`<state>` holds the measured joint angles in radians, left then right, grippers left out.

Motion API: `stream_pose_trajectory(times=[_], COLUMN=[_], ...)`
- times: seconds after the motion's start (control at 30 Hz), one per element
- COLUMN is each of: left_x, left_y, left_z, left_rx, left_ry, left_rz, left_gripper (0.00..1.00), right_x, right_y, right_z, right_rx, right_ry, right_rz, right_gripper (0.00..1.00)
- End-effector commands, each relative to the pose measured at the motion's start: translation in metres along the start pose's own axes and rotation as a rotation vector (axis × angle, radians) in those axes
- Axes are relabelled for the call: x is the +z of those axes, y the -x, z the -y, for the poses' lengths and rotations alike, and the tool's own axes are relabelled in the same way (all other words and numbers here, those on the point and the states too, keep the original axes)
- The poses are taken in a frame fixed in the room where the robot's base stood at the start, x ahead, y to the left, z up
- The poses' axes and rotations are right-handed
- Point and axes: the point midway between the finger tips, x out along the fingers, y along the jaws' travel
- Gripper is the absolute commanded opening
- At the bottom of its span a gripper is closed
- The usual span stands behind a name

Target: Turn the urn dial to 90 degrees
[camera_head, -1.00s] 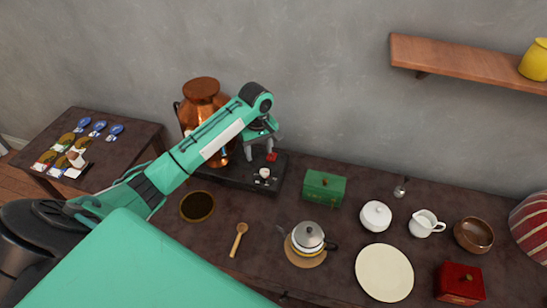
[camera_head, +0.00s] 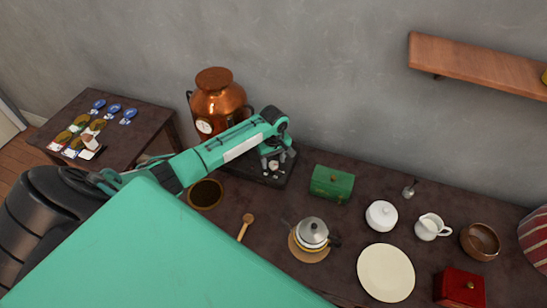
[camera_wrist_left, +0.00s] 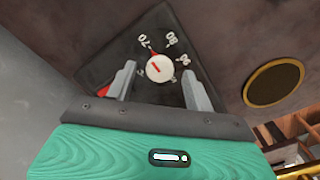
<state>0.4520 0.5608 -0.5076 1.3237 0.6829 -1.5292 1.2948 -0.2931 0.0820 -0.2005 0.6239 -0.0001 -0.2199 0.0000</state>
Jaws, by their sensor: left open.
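The copper urn (camera_head: 216,98) stands on a dark base (camera_head: 245,172) at the back of the counter, with a round pale gauge low on its body. The dial (camera_wrist_left: 160,68) is a round pale knob with a red mark, on the base's dark panel. Printed numbers, including 70 and 80, curve around it; a red pointer is near 70. My left gripper (camera_wrist_left: 158,72) is open, its fingers on either side of the dial with visible gaps. In the head view, my left gripper (camera_head: 275,160) is over the base. My right gripper is not in view.
A green box (camera_head: 332,184), a teapot (camera_head: 312,230) on a round mat, and a wooden spoon (camera_head: 246,226) are nearby on the counter. A dark round dish (camera_head: 205,194) sits before the base. A side table (camera_head: 140,136) with packets stands left.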

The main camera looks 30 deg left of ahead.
Motion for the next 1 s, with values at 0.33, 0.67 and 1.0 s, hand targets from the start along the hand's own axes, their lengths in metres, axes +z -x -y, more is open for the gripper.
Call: stream_pose_trajectory(times=[0.33,0.67,1.0], left_x=[0.0,0.0,0.0], left_y=[-0.011,-0.01,-0.008], left_z=[0.0,0.0,0.0], left_rx=[0.0,0.0,0.0], left_ry=[-0.002,-0.001,-0.05], left_rz=[0.0,-0.001,0.0], left_gripper=[0.53,0.09,0.09], right_x=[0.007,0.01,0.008], right_y=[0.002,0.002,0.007], right_z=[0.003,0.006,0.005], right_rx=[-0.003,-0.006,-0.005], right_ry=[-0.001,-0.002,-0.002], right_rz=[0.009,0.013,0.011], right_gripper=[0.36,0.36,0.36])
